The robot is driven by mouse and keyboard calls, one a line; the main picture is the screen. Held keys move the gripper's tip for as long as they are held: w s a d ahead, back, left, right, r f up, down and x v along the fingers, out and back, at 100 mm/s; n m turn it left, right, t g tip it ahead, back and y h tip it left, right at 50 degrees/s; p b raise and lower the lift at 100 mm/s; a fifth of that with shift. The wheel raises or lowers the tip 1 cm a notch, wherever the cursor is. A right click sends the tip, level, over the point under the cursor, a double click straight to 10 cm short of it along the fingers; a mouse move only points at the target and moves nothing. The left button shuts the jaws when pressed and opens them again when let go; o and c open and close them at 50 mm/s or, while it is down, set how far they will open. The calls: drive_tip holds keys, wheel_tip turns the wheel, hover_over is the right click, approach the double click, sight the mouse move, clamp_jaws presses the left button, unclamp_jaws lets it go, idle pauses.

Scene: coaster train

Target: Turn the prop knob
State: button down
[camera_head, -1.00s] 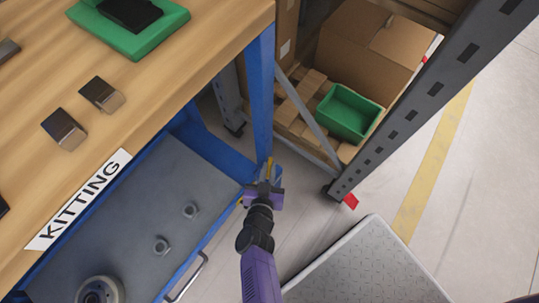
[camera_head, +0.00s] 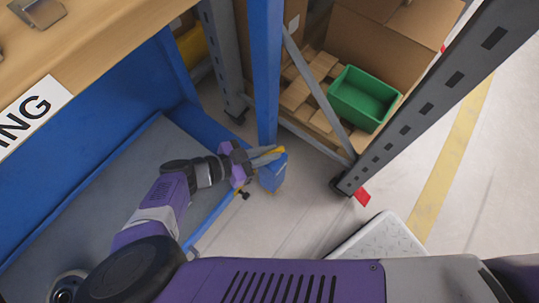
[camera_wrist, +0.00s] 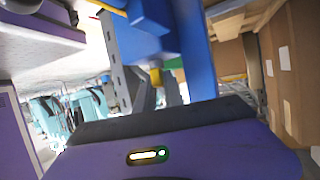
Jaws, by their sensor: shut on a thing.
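The prop knob looks to be a small yellow piece (camera_wrist: 155,77) by the blue frame; in the head view it shows as a yellow patch (camera_head: 277,152) at the fingertips. My gripper (camera_head: 272,157) reaches in from the left beside the blue upright (camera_head: 265,70). Its grey fingers (camera_wrist: 156,92) are shut on the yellow knob, one on each side in the wrist view. Most of the knob is hidden by the fingers. A small blue block (camera_head: 272,174) is just below the fingertips.
A grey shelf upright (camera_head: 425,105) and slanted brace stand to the right, with a green bin (camera_head: 363,98) and cardboard boxes (camera_head: 385,45) behind. The wooden bench top (camera_head: 90,35) is upper left, above a grey lower shelf (camera_head: 95,185). A white patterned platform (camera_head: 385,240) is lower right.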

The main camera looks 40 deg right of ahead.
drive_tip(key=m+g+b, duration=0.1)
drive_tip(key=m+g+y+b, duration=0.1)
drive_tip(key=m+g+b, duration=0.1)
drive_tip(key=m+g+y+b, duration=0.1)
drive_tip(key=g, duration=0.1)
drive_tip(key=shift+w+d+f+m+b, duration=0.1)
drive_tip(key=shift+w+f+m+b, duration=0.2)
drive_tip(key=shift+w+f+b, duration=0.1)
drive_tip(key=m+g, duration=0.1)
drive_tip(key=m+g+y, duration=0.1)
drive_tip(key=m+g+y+b, duration=0.1)
drive_tip(key=shift+w+d+r, duration=0.15)
drive_tip(key=shift+r, duration=0.1)
drive_tip(key=shift+m+g+y, duration=0.7)
drive_tip(key=shift+m+y, duration=0.4)
drive_tip(key=c, duration=1.4)
unclamp_jaws()
drive_tip(key=shift+c, duration=0.2)
drive_tip(key=shift+d, duration=0.1)
drive_tip(key=shift+r, duration=0.15)
